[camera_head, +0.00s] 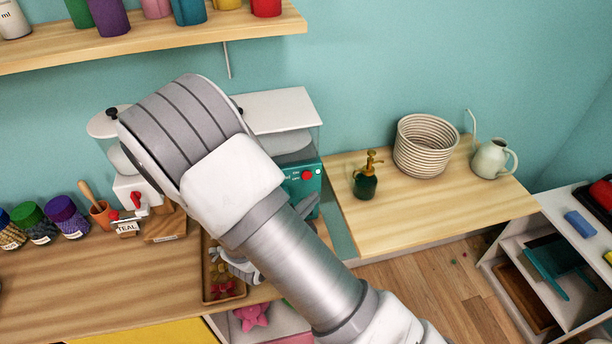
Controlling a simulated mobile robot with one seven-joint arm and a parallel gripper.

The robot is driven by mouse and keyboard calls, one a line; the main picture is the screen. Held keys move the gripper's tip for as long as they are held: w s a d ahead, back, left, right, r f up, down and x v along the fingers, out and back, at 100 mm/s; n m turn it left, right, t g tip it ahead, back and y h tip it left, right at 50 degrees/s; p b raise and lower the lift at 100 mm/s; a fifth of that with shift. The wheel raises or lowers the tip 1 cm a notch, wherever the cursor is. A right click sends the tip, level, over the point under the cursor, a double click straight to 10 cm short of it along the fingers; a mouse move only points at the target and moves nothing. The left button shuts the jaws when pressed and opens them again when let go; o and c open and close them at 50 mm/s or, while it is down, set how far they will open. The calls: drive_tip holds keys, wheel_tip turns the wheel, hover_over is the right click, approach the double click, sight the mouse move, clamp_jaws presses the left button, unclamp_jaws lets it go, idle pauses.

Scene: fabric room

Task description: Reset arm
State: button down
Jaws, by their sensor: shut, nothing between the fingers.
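My arm (300,262) crosses the middle of the head view, rising from the lower right to a large rounded grey-and-white joint (185,125).
A wooden counter (90,290) holds several lidded jars (65,215), a dispenser (108,125) and a tray (208,290) of small items. On the right are a low table (440,215) with a spray bottle (366,178), basket (425,147) and watering can (490,160). A shelf (200,32) is above.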

drive_tip(key=shift+s+d, duration=0.1)
drive_tip(key=shift+s, duration=0.4)
drive_tip(key=s+d+r+m+g, duration=1.1)
drive_tip(key=d+r+m, duration=0.1)
drive_tip(key=d+r, duration=0.15)
drive_tip(key=s+a+r+m+t+y, duration=0.3)
drive_tip(key=s+r+m+y, duration=0.2)
drive_tip(key=s+r+y, duration=0.3)
wheel_tip(320, 180, up, 2)
drive_tip(key=shift+s+a+r+m+t, duration=0.1)
drive_tip(key=shift+s+a+m+t, duration=0.25)
drive_tip(key=shift+s, duration=0.2)
